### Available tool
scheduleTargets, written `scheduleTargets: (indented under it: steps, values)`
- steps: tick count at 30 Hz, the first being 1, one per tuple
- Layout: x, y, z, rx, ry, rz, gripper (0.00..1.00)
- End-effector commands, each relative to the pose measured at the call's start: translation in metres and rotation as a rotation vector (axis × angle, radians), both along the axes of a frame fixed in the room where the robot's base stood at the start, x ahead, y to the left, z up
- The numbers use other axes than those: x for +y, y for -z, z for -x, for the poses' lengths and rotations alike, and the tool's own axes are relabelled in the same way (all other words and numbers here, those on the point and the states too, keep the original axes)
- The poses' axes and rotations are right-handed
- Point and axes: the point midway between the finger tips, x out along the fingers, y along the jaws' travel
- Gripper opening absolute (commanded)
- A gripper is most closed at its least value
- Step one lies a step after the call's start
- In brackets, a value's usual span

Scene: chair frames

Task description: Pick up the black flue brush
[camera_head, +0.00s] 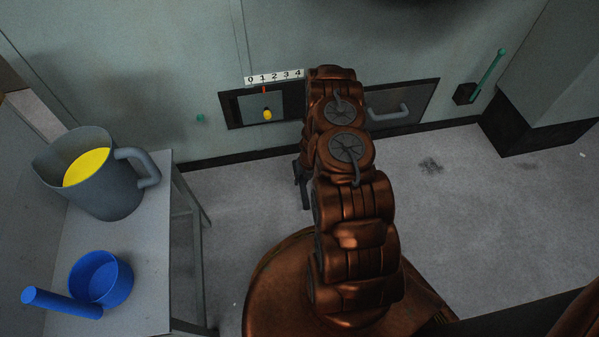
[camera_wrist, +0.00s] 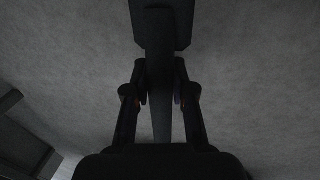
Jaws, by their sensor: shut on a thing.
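In the wrist view, a black flue brush shows as a long dark shaft with a wide dark block (camera_wrist: 161,22) at its far end. My gripper (camera_wrist: 160,80) is shut on the shaft, with one finger on each side of it. The grey floor lies behind the brush. In the head view my gripper (camera_head: 303,187) is mostly hidden behind my copper-coloured arm. Only a small dark part shows left of the arm, and I cannot tell brush from finger there.
A side table (camera_head: 150,260) at left bears a grey jug (camera_head: 107,195) with yellow contents and a blue handled cup (camera_head: 120,285). The back wall has a numbered scale (camera_head: 274,76), an opening with a yellow knob (camera_head: 267,114), a grey handle (camera_head: 390,113) and a green lever (camera_head: 489,70). Floor at right is clear.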

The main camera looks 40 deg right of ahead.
Motion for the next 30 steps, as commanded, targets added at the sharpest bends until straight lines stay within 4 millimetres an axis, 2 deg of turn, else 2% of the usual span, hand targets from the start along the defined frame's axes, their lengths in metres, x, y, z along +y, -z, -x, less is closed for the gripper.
scheduleTargets:
  steps: [4, 17, 30]
  values:
    - [0.000, 0.000, 0.000, 0.000, 0.000, 0.000, 0.00]
    - [0.000, -0.002, 0.000, 0.000, 0.000, 0.000, 0.00]
    - [0.002, -0.039, -0.001, -0.001, -0.004, 0.000, 0.00]
